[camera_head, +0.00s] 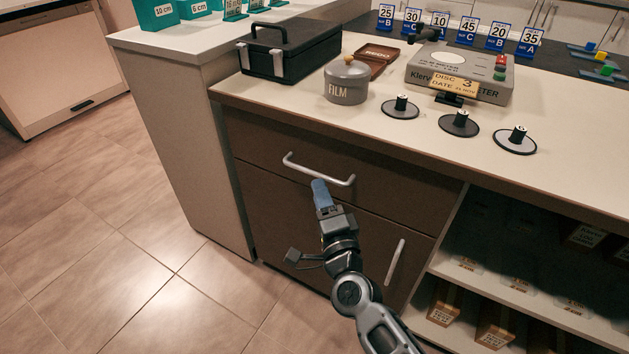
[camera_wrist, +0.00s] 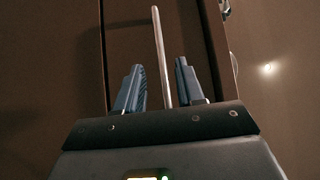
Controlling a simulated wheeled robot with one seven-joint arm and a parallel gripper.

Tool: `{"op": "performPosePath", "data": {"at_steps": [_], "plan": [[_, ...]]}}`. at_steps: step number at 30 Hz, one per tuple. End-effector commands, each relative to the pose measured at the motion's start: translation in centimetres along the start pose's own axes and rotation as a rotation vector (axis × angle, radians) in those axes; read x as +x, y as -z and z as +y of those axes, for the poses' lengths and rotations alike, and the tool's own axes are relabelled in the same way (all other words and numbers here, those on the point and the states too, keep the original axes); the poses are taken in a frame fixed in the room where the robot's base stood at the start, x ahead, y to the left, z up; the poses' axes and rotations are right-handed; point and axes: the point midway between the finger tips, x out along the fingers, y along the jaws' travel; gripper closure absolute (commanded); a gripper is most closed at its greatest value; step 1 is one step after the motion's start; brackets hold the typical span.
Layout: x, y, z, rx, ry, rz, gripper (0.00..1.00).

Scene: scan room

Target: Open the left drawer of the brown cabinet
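The brown cabinet (camera_head: 228,135) stands under the pale worktop. Its left drawer (camera_head: 396,186) is shut, with a silver bar handle (camera_head: 335,180) across its front. My gripper (camera_head: 319,190) is in front of that drawer, its blue fingers at the handle's lower edge in the head view. In the wrist view my gripper (camera_wrist: 157,68) is open, one finger on each side of the bar handle (camera_wrist: 160,45). Gaps show between the bar and both fingers there. How deep the bar sits between the fingers is hard to tell.
Below the drawer is a door with an upright handle (camera_head: 394,262). Open shelves (camera_head: 480,275) with boxes are at the right. On the worktop are a black case (camera_head: 290,55), a FILM pot (camera_head: 346,82), a grey meter (camera_head: 455,75) and discs with weights. Tiled floor (camera_head: 110,250) is clear at left.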

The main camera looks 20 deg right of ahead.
Motion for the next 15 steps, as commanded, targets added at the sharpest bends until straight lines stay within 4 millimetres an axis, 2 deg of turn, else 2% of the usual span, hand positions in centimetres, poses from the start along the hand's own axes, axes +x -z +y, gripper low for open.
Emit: {"op": "performPosePath", "data": {"at_steps": [6,9,15], "plan": [[3.5,0.0,0.0,-0.001,0.002,0.001,0.62],[4.6,0.0,0.0,-0.001,0.001,0.001,0.62],[5.5,0.1,-0.1,-0.002,0.001,0.001,0.62]]}}
